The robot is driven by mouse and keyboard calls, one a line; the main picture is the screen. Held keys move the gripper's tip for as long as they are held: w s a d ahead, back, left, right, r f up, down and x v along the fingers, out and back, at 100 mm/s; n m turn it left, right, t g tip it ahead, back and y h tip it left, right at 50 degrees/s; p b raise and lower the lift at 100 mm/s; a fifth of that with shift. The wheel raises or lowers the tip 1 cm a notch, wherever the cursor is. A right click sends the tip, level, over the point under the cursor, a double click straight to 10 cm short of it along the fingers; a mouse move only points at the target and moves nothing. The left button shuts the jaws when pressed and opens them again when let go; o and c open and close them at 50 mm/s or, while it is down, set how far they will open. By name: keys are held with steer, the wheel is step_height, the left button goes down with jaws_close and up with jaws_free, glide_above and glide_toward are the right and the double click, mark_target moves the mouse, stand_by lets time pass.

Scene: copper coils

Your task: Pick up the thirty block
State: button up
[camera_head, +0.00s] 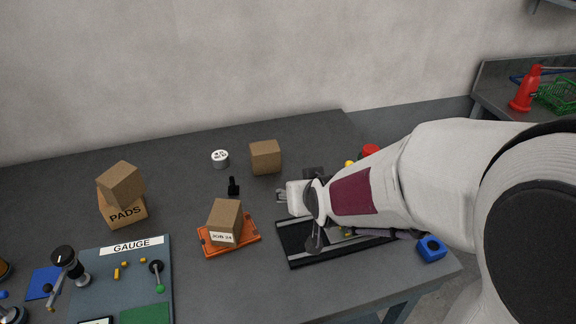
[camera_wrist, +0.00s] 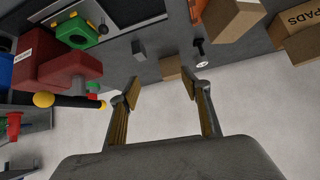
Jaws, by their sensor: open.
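I cannot read a thirty mark on any block. A small plain grey block (camera_wrist: 138,50) stands on the table beyond my fingertips in the wrist view, between the dark tray and a brown box. My gripper (camera_wrist: 160,88) is open, with nothing between its two fingers. The grey block appears apart from both fingers. In the head view my arm reaches in from the right over the dark tray, and it hides much of the area around my gripper.
A dark tray (camera_head: 293,235) lies under my arm. A brown box (camera_head: 265,157), a white round piece (camera_head: 220,159) and a black upright piece (camera_head: 233,187) stand nearby. Left are an orange tray (camera_head: 212,248) with a carton and stacked boxes (camera_head: 122,207). A red object (camera_wrist: 55,65) stands left in the wrist view.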

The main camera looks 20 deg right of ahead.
steer(key=w+d+f+t, duration=0.1)
steer(key=w+f, duration=0.1)
steer(key=f, duration=0.1)
steer(key=w+d+f+h, duration=0.1)
steer(key=w+f, duration=0.2)
steer(key=f, duration=0.1)
steer(key=w+d+f+m+t, duration=0.1)
steer(key=w+d+f, duration=0.1)
steer(key=w+f, duration=0.1)
steer(key=shift+w+f+t+h, duration=0.2)
steer(key=shift+f+t+h, duration=0.15)
steer(key=shift+f, duration=0.35)
steer(key=shift+w+d+f+t, duration=0.15)
steer(key=shift+d+f+t, duration=0.2)
steer(key=shift+f, duration=0.5)
steer(key=shift+w, duration=0.1)
steer(key=shift+x, duration=1.25)
steer(key=shift+d, duration=0.1)
steer(key=shift+w+d+f, duration=0.15)
steer(key=shift+w+d, duration=0.25)
steer(key=shift+w, duration=0.4)
steer(key=shift+w+d+f, duration=0.1)
steer(key=shift+w+d, duration=0.25)
steer(key=shift+w, duration=0.45)
steer(key=shift+x, duration=0.9)
